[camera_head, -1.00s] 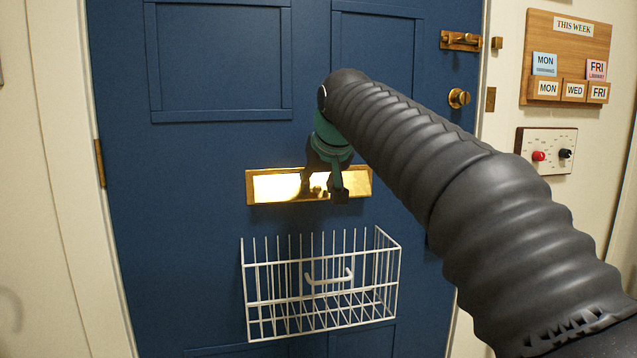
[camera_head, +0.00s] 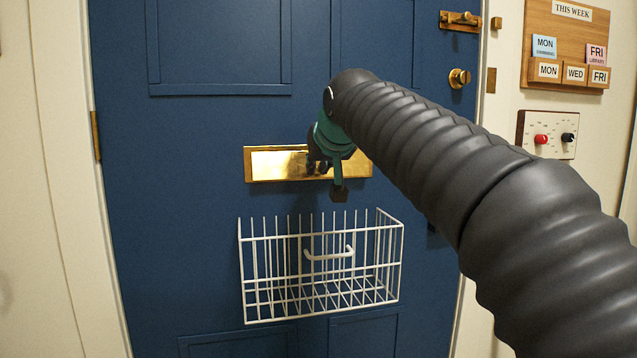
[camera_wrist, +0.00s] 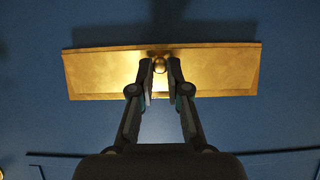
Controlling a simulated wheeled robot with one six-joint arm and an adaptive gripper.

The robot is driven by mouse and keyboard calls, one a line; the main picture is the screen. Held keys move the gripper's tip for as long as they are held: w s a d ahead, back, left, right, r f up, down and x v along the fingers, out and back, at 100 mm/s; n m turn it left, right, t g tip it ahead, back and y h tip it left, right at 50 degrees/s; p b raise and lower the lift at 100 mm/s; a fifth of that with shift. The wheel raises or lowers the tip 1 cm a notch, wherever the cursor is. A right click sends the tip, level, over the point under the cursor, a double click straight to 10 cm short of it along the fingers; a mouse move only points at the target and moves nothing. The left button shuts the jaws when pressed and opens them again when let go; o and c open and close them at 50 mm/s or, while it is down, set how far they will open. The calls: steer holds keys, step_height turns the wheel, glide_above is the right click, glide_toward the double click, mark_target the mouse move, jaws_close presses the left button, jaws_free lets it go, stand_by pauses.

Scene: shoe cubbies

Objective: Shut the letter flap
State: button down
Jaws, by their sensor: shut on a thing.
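The brass letter flap (camera_head: 275,164) sits in its plate on the blue door, above the wire basket. It also fills the middle of the wrist view (camera_wrist: 105,72), with a small round brass knob (camera_wrist: 159,65) at its centre. My gripper (camera_wrist: 160,80) is at the flap's middle, its two fingers on either side of the knob and shut on it. In the head view my gripper (camera_head: 322,165) covers the flap's right-centre part. How far the flap stands from its plate is hard to tell.
A white wire basket (camera_head: 320,308) hangs on the door (camera_head: 220,120) just below. A brass latch (camera_head: 460,20) and a round lock (camera_head: 459,78) are at the upper right. A wooden week board (camera_head: 566,45) and a switch panel (camera_head: 547,134) are on the right wall.

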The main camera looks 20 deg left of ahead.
steer(key=b, duration=0.1)
steer(key=f+t+y+b, duration=0.1)
steer(key=b, duration=0.1)
steer(key=shift+w+a+f+t+b, duration=0.15)
steer(key=shift+f+t+b, duration=0.05)
steer(key=shift+t+b, duration=0.1)
steer(key=shift+w+a+t+y+b, duration=0.1)
steer(key=shift+w+t+y+b, duration=0.1)
steer(key=shift+t+y+b, duration=0.35)
steer(key=shift+r+b, duration=0.1)
steer(key=shift+b, duration=0.2)
steer(key=c, duration=1.1)
jaws_free()
steer(key=shift+w+a, duration=0.1)
steer(key=v, duration=1.2)
